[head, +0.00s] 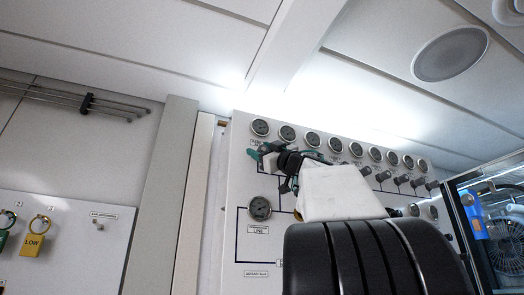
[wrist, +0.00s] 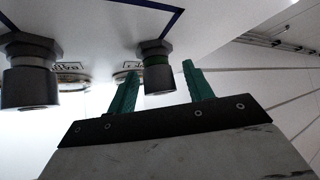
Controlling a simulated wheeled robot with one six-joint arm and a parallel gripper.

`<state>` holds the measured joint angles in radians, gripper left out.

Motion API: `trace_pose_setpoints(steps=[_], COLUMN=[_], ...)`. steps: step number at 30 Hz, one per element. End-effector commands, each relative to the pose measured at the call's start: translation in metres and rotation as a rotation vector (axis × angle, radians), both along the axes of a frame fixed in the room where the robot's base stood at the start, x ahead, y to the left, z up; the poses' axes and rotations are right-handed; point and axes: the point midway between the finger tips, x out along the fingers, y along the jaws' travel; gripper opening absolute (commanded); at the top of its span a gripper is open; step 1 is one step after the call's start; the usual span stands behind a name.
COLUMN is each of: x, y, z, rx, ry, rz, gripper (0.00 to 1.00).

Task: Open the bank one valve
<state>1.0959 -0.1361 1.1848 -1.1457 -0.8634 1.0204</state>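The white panel (head: 262,185) carries a row of round gauges with dark valve knobs below them. My gripper (head: 268,166) is at the panel's left end, under the first gauges, and hides what is there. In the wrist view, my gripper's two green fingers (wrist: 160,72) are open.
A second dark knob (wrist: 30,72) is to the left in the wrist view. More knobs (head: 402,180) run to the right along the panel. A board with a yellow LOW tag (head: 32,243) is on the left wall.

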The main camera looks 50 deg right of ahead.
Motion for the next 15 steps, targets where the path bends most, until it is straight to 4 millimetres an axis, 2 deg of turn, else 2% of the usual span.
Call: trace_pose_setpoints(steps=[4, 8, 15], x=[-0.001, -0.01, -0.043], y=[0.0, 0.0, 0.002], z=[0.0, -0.007, -0.032], rx=[0.0, 0.0, 0.001], ry=[0.0, 0.001, 0.0], rz=[0.0, -0.002, -0.005], gripper=[0.51, 0.51, 0.51])
